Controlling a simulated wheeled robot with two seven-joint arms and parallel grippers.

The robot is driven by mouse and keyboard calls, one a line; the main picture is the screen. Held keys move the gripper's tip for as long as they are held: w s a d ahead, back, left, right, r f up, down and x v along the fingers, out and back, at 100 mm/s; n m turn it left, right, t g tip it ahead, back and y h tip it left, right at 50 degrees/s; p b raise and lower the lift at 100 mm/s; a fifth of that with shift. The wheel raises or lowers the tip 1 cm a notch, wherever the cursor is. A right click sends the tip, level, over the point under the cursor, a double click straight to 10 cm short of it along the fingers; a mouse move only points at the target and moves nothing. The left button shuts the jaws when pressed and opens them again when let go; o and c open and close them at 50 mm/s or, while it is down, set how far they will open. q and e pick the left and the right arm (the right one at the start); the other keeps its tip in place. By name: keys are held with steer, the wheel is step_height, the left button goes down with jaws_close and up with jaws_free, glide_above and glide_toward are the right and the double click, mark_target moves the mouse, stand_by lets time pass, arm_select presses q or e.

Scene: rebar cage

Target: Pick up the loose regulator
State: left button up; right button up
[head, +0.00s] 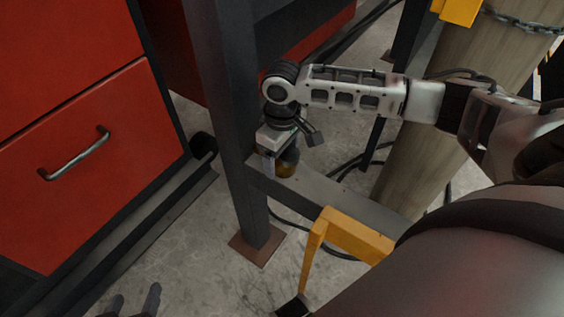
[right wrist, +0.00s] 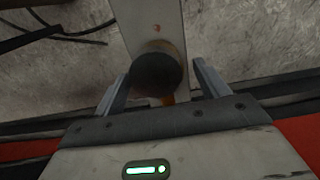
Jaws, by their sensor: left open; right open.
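The regulator (head: 289,161) is a small round brass-brown part with a dark round end. It rests on a grey horizontal beam, partly hidden by my right gripper (head: 279,160) in the head view. In the right wrist view the regulator (right wrist: 158,70) shows its dark cap between the two open fingers, with a visible space beside the right finger. The fingers are around it, not shut on it. My left gripper (head: 132,303) shows only its fingertips at the bottom left edge, apart and empty.
The grey beam (head: 335,196) joins a dark upright post (head: 238,130) just left of my right gripper. A yellow bracket (head: 350,236) stands in front on the right. A red drawer cabinet (head: 90,160) is at left. Black cables lie on the concrete floor behind.

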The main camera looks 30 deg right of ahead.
steer(key=shift+f, duration=0.3)
jaws_close()
steer(key=shift+w+r, duration=0.1)
steer(key=shift+r, duration=0.05)
